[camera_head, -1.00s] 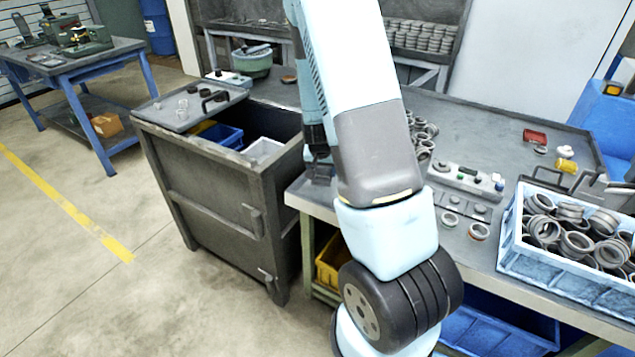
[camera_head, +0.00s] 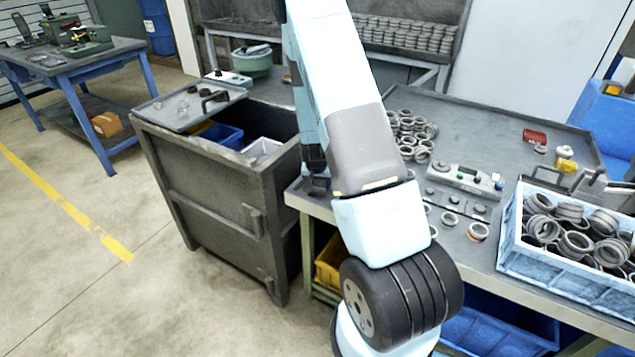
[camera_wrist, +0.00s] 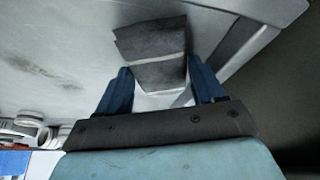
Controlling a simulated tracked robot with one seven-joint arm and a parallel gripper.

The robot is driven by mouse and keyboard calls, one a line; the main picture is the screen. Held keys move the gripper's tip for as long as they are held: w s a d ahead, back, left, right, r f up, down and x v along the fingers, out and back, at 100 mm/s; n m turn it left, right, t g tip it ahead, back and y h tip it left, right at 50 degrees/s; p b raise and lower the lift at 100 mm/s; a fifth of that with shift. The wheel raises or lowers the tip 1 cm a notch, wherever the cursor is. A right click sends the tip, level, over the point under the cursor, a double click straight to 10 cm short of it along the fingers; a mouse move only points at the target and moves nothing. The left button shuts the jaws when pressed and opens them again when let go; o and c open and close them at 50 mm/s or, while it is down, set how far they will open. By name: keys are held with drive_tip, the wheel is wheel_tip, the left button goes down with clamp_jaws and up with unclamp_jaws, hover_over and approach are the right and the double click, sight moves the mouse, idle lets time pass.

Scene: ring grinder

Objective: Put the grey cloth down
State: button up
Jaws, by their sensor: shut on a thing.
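The grey cloth (camera_wrist: 150,40) shows in the wrist view as a dark, folded, flat piece. My gripper (camera_wrist: 159,66) is shut on it, with a blue finger at each side and the cloth sticking out beyond the fingertips. Beyond the cloth is a pale grey worn surface (camera_wrist: 60,50). I cannot tell whether the cloth touches this surface or hangs above it. In the head view my arm crosses the middle of the picture, and neither the cloth nor my gripper can be made out there.
The workbench (camera_head: 470,120) holds loose rings (camera_head: 412,135), a control box (camera_head: 465,180) and a blue crate of rings (camera_head: 570,262). Left of it stands a dark open-topped cabinet (camera_head: 225,195) with bins inside. A raised edge (camera_wrist: 250,45) borders the surface.

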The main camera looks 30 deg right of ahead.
drive_tip(key=o, duration=0.8)
drive_tip(key=shift+r, duration=0.1)
drive_tip(key=s+a+r+n+y, duration=0.1)
drive_tip(key=s+a+r, duration=0.35)
drive_tip(key=r, duration=0.65)
drive_tip(key=s+a+r+n+t+y, duration=0.1)
drive_tip(key=s+a+r, duration=0.3)
drive_tip(key=r, duration=0.7)
drive_tip(key=s+a+r+n+y, duration=0.15)
drive_tip(key=s+r, duration=0.35)
drive_tip(key=r, duration=0.6)
drive_tip(key=s+a+r+n, duration=0.1)
drive_tip(key=s+r, duration=0.2)
drive_tip(key=s, duration=0.3)
drive_tip(key=s+a+r+n, duration=0.1)
drive_tip(key=s+r, duration=0.3)
drive_tip(key=s, duration=0.2)
drive_tip(key=s+a+r+n+t+h, duration=0.1)
drive_tip(key=s+a+r, duration=0.1)
drive_tip(key=s+r, duration=0.2)
drive_tip(key=shift+s+a, duration=0.1)
drive_tip(key=shift+s, duration=1.25)
